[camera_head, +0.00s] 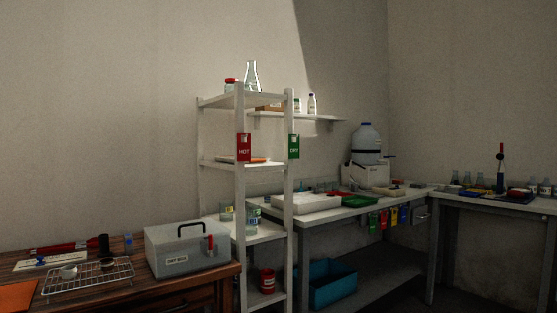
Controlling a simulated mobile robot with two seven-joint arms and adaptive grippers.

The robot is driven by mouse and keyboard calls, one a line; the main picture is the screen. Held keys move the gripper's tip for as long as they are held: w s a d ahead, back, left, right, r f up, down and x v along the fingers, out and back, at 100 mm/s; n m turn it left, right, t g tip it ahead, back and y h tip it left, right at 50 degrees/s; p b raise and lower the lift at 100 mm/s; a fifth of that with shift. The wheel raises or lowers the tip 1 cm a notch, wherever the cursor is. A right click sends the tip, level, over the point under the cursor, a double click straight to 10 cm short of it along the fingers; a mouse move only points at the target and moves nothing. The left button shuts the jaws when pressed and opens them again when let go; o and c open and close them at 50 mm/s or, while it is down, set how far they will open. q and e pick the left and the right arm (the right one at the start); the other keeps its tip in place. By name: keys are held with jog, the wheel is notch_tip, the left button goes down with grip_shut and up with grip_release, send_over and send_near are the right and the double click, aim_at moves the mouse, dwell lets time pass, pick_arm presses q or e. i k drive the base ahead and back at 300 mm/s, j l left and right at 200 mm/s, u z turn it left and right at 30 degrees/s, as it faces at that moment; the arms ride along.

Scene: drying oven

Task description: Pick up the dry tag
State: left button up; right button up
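The dry tag (293,147) is a small green tag with pale lettering. It hangs on the right front post of the white shelf rack (290,190), at about the height of the middle shelf. A red tag reading HOT (244,148) hangs on the left front post beside it. Neither of my grippers shows in the head view.
A grey box with a black handle (185,250) and a wire rack (90,278) stand on the wooden table at the left. A white bench (340,210) with trays runs behind the shelf rack. Several coloured tags (383,218) hang from its edge. A blue bin (332,285) stands below.

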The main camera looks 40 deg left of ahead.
aim_at(294, 147)
jog(key=i+l+u, duration=0.2)
jog(key=u, duration=0.2)
jog(key=i+l+u, duration=0.5)
jog(key=u, duration=0.25)
